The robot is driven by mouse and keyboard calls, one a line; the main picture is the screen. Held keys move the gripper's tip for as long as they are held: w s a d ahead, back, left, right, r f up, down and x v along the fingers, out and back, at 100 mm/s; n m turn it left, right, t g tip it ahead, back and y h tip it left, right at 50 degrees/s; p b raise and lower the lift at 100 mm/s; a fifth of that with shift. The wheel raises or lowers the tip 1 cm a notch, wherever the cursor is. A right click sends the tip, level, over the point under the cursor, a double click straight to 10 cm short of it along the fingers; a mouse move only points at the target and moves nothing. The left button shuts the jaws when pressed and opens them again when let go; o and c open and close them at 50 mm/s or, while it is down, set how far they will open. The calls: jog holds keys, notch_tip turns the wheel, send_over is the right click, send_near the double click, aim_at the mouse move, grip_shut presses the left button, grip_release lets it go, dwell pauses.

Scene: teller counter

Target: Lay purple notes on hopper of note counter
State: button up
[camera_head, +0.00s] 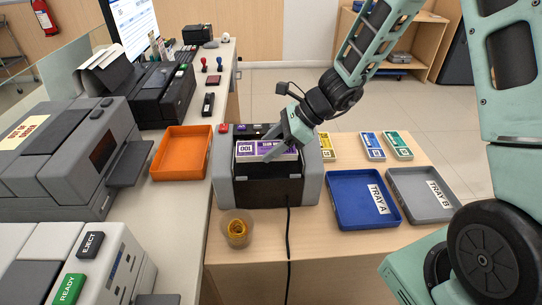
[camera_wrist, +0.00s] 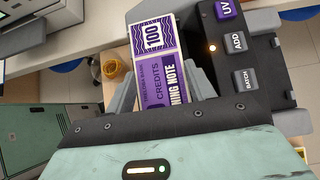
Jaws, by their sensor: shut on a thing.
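The purple notes (camera_head: 247,148), a bundle with a white end marked 100, lie level at the top of the note counter (camera_head: 226,187), over its hopper. My gripper (camera_head: 272,152) is shut on the bundle from the right. In the wrist view the notes (camera_wrist: 155,70) stick out between the two grey fingers (camera_wrist: 163,92). The note counter (camera_wrist: 262,60), with UV, ADD and BATCH keys, shows beside them. The hopper floor is hidden under the notes, so I cannot tell whether they touch it.
A cup of rubber bands (camera_head: 237,230) stands in front of the counter, beside a black cable (camera_head: 289,240). Blue tray A (camera_head: 345,212) and grey tray B (camera_head: 412,208) are to the right. Yellow (camera_head: 327,147), blue (camera_head: 372,146) and green (camera_head: 397,145) notes lie behind. An orange tray (camera_head: 181,153) is left.

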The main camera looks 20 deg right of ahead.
jog(key=shift+f, duration=1.8)
jog(key=shift+f+b, duration=0.2)
jog(key=shift+b, duration=0.2)
jog(key=o, duration=1.1)
jog(key=shift+r, duration=0.15)
